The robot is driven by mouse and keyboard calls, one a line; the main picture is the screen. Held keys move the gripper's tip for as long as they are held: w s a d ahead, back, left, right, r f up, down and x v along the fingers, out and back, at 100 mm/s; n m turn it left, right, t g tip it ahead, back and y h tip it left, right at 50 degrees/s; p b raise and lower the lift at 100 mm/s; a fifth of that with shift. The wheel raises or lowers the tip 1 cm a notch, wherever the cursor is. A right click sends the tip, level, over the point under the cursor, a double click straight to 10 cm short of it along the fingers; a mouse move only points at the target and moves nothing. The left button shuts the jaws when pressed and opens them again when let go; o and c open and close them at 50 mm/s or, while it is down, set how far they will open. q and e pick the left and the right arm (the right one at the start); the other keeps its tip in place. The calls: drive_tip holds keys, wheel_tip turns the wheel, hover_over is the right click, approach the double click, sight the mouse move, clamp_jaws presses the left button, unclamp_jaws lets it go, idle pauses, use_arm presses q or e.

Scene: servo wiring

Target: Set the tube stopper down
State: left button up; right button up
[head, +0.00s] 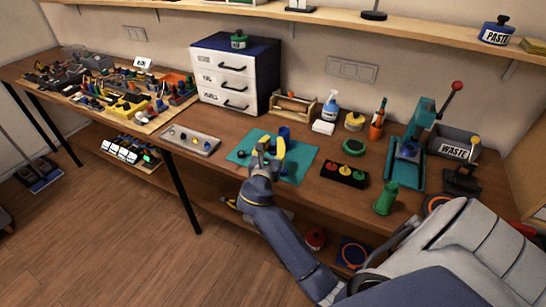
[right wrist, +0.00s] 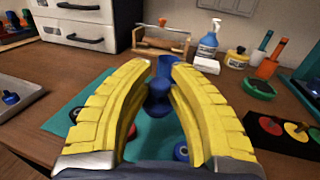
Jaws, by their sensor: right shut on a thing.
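My right gripper (head: 270,148) is over the teal mat (head: 305,158), its yellow fingers closed on the blue tube stopper. The stopper (right wrist: 158,97) shows between the fingertips in the right wrist view (right wrist: 160,88); in the head view the fingers mostly hide it. A blue cylinder (head: 284,132) stands on the mat just behind the fingers, and it also shows in the right wrist view (right wrist: 165,66). I cannot tell whether the stopper touches the mat. My left gripper is not in view.
Small round parts lie on the mat near the fingers. A grey tray (head: 190,141) is to the left. A black block with coloured knobs (head: 344,174) and a green bottle-like part (head: 386,198) are to the right. The drawer cabinet (head: 232,75) stands behind.

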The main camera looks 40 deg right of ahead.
drive_tip(key=shift+f, duration=2.95)
drive_tip(key=shift+f, duration=0.1)
drive_tip(key=o, duration=0.8)
